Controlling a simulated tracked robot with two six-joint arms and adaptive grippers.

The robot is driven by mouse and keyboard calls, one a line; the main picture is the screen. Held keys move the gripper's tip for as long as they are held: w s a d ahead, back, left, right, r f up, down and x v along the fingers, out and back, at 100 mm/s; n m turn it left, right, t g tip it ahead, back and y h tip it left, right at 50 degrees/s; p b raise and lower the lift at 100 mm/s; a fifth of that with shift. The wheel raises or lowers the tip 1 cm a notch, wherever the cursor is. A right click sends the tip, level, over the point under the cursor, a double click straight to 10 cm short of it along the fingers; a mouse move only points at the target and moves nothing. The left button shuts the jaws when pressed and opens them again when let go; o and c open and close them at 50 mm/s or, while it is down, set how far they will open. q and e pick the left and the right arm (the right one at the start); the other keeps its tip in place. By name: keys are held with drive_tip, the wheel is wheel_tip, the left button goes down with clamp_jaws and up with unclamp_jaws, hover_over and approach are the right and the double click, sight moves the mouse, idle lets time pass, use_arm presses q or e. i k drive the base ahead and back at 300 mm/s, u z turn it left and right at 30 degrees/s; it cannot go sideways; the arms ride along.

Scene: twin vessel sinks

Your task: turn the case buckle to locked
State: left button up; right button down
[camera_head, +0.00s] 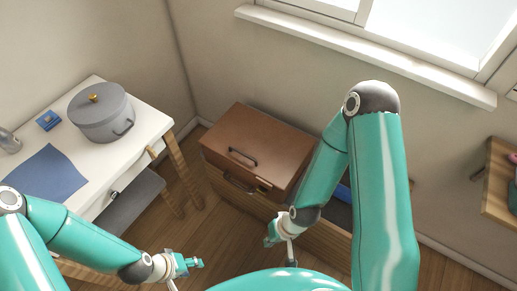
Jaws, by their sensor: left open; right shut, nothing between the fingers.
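A brown case (262,137) with a closed lid sits on a wooden unit in the corner by the wall. A small light-coloured fitting (264,184), which looks like the buckle, is on the front edge to the right of the handle. Its setting is too small to tell. My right gripper (271,240) is shut and empty, in front of and below the case, apart from the buckle. My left gripper (193,264) is open and empty, low at the front, well away from the case.
A white table (150,118) at left bears a grey lidded pot (101,113), a blue cloth (45,174) and a small blue item (48,120). My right arm hides the unit's right part. A wooden shelf (497,190) is at far right.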

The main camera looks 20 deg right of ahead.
sight(264, 192)
drive_tip(key=z, duration=0.05)
drive_tip(key=k, duration=1.3)
drive_tip(key=u, duration=0.25)
drive_tip(key=i, duration=0.55)
